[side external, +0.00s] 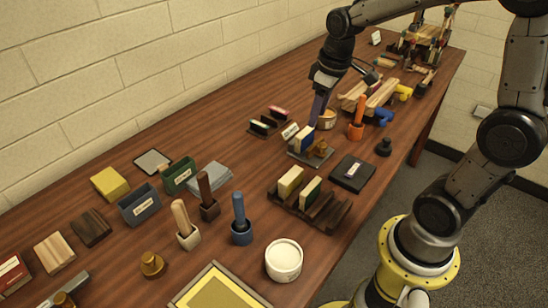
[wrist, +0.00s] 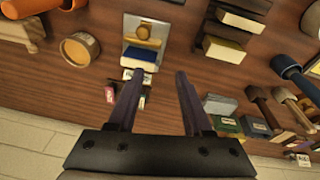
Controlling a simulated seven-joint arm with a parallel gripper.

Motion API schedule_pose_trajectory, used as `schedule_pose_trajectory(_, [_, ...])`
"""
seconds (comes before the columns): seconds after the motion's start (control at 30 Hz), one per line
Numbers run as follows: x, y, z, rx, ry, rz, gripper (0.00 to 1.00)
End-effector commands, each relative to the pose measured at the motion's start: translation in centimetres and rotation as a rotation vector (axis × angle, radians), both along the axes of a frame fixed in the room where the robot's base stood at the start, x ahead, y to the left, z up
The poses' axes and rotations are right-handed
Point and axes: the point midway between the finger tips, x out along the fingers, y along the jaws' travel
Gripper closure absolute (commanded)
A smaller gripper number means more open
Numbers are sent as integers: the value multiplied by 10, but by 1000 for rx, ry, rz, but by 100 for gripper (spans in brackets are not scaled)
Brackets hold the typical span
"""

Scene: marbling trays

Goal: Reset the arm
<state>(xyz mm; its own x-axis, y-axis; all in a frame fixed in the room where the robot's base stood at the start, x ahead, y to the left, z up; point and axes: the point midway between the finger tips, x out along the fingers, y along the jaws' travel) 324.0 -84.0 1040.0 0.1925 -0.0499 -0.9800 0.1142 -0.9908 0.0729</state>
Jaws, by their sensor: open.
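My gripper (side external: 317,112) hangs from my arm over the middle of the wooden table in the side external view, pointing down. In the wrist view my gripper (wrist: 155,76) shows two dark purple fingers set apart with nothing between them. A grey stand (wrist: 136,24) with a blue block and an amber knob lies just ahead of the fingertips. The same stand (side external: 297,156) shows below the fingers in the side external view. Whether the fingertips touch anything there I cannot tell.
The wooden table (side external: 229,120) is crowded. A dark slotted rack (side external: 328,217) and a black pad (side external: 340,176) lie nearer the front edge. Handled tools in cups, small boxes and a white tub (side external: 283,262) stand left. A brick wall (side external: 150,50) runs behind.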

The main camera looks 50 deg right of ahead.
Motion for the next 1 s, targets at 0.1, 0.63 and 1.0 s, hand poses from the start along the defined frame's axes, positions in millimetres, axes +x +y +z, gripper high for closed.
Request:
schedule_pose_trajectory(0.1, [-29, 33, 43, -16, -120, 45, 50])
schedule_pose_trajectory(0.63, [-161, 84, 49, 83, -297, -83, 50])
schedule_pose_trajectory(1.0, [-160, 84, 51, 90, -300, -104, 50])
